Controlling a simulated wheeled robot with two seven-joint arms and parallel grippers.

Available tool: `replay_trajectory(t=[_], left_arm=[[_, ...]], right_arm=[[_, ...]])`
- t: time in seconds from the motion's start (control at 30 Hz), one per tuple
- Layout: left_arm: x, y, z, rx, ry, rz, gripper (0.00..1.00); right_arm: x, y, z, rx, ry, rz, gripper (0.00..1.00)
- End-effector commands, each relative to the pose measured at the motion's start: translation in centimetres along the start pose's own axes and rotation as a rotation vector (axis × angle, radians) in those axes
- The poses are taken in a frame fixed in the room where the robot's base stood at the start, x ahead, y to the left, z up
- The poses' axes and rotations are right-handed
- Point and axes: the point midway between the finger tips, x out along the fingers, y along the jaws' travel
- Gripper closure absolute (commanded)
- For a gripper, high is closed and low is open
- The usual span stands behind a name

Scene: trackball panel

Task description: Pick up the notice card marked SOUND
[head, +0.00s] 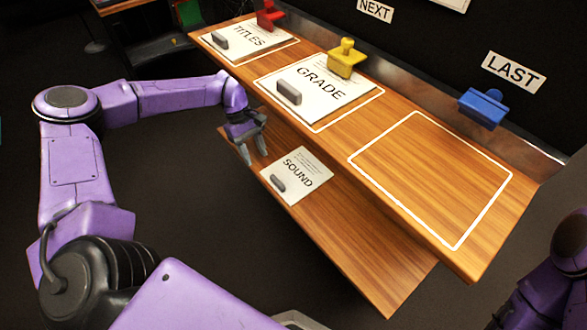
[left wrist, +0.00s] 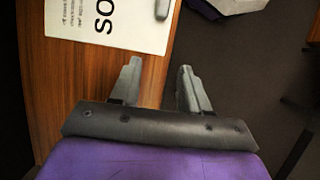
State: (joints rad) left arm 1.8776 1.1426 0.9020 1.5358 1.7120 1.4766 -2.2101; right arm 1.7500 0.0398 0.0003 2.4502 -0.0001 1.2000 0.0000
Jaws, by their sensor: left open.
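The white notice card marked SOUND (head: 297,176) lies on the lower wooden shelf (head: 345,235), with a dark grey grip block (head: 278,183) on it. My left gripper (head: 253,160) is open and empty, just left of the card and near the shelf's left end. In the left wrist view the two fingers of the gripper (left wrist: 158,88) are apart with nothing between them. There the card (left wrist: 110,22) shows partly at the top left, beyond the fingers, with only "SO" readable. My right gripper is not in view; only part of my right arm shows at the lower right.
The upper shelf (head: 400,125) overhangs behind the lower one. It holds the TITLES card (head: 250,42), the GRADE card (head: 322,82) and an empty white-outlined area (head: 435,180) at right. Red (head: 269,15), yellow (head: 346,58) and blue (head: 482,107) blocks stand along its back. The lower shelf's right part is clear.

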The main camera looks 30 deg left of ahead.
Motion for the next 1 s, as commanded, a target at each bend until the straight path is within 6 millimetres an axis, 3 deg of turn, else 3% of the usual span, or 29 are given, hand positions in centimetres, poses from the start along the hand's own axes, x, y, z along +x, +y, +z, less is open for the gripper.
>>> replay_trajectory(t=[0.1,0.3,0.47,0.6,0.87,1.0], left_arm=[[0.9,0.4,2.8,0.013,0.001,-0.007,0.54],[1.9,0.2,4.6,0.008,0.002,-0.006,0.54],[3.0,0.1,7.7,0.009,0.001,-0.006,0.54],[5.7,0.1,7.3,0.004,0.002,-0.007,0.54],[6.1,0.2,7.2,0.004,0.003,-0.004,0.54],[6.1,0.2,7.2,0.004,0.003,-0.004,0.97]], right_arm=[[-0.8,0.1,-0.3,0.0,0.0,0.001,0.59],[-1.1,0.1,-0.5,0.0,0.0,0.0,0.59],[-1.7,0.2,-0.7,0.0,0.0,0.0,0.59],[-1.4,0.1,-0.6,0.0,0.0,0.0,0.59],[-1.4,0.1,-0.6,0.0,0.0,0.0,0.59],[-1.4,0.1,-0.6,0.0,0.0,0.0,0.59]])
